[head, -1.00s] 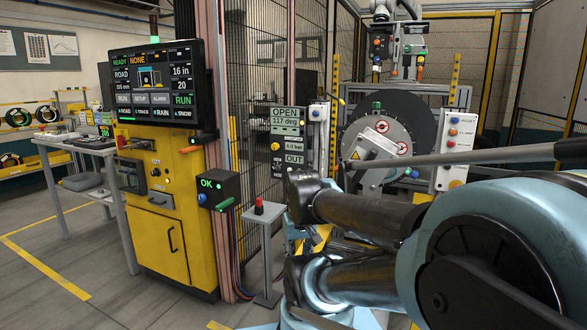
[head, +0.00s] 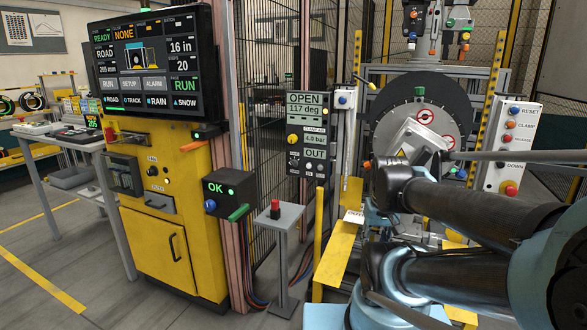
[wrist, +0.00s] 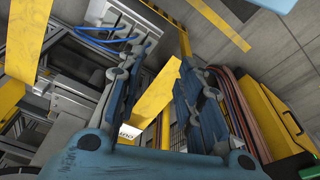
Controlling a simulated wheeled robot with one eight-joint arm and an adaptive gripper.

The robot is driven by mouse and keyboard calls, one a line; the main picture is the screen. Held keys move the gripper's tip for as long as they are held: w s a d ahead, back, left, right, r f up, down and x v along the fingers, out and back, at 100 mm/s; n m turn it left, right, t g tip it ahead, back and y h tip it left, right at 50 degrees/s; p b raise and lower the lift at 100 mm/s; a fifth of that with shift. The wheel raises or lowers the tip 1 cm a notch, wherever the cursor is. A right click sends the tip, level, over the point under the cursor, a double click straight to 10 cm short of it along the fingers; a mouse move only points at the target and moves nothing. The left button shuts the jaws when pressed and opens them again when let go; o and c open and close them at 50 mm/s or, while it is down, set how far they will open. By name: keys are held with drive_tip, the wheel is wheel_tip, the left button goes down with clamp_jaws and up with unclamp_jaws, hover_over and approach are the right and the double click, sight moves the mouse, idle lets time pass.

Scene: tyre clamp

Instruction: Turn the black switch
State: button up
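Small dark round knobs show in the head view: one black knob (head: 152,171) on the front of the yellow cabinet (head: 170,245), and dark knobs (head: 294,163) low on the grey panel (head: 312,104) reading OPEN, 117 deg and OUT. I cannot tell for sure which is the black switch, nor how either is turned. In the wrist view my gripper (wrist: 163,65) has its two blue-grey fingers spread apart with nothing held between them. The fingers point toward floor, yellow plates and frame parts, away from any knob I can make out.
A black OK box (head: 229,194) with a blue button and green lever juts from the cabinet. A red button stands on a grey pedestal (head: 282,218). A wheel clamp machine (head: 418,115) and white button panel (head: 512,145) are at the right. Open floor lies front left.

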sight(292, 165)
drive_tip(key=o, duration=0.4)
drive_tip(key=shift+s+r, duration=0.1)
drive_tip(key=shift+s, duration=0.05)
drive_tip(key=shift+o, duration=0.6)
drive_tip(key=shift+s+r, duration=0.15)
drive_tip(key=shift+r, duration=0.1)
drive_tip(key=w+a+r+n+t+h, duration=0.25)
drive_tip(key=w+n, duration=0.35)
drive_tip(key=w, duration=0.6)
drive_tip(key=w+a+r+n+t+h, duration=0.15)
drive_tip(key=w+r+n+t, duration=0.35)
drive_tip(key=w, duration=0.6)
drive_tip(key=w+a+n+t+y, duration=0.25)
drive_tip(key=w+a+n, duration=0.4)
drive_tip(key=a, duration=0.55)
drive_tip(key=w+a+n+t+y, duration=0.1)
drive_tip(key=w+a+n+t, duration=0.2)
drive_tip(key=w+a+n, duration=0.65)
drive_tip(key=shift+m+h, duration=0.25)
drive_tip(key=shift+m, duration=0.45)
drive_tip(key=x, duration=0.4)
drive_tip(key=a+f+x, duration=0.1)
drive_tip(key=x, duration=0.4)
drive_tip(key=a+x, duration=0.1)
drive_tip(key=x, duration=0.4)
drive_tip(key=shift+s+a+f, duration=0.15)
drive_tip(key=shift+a, duration=0.05)
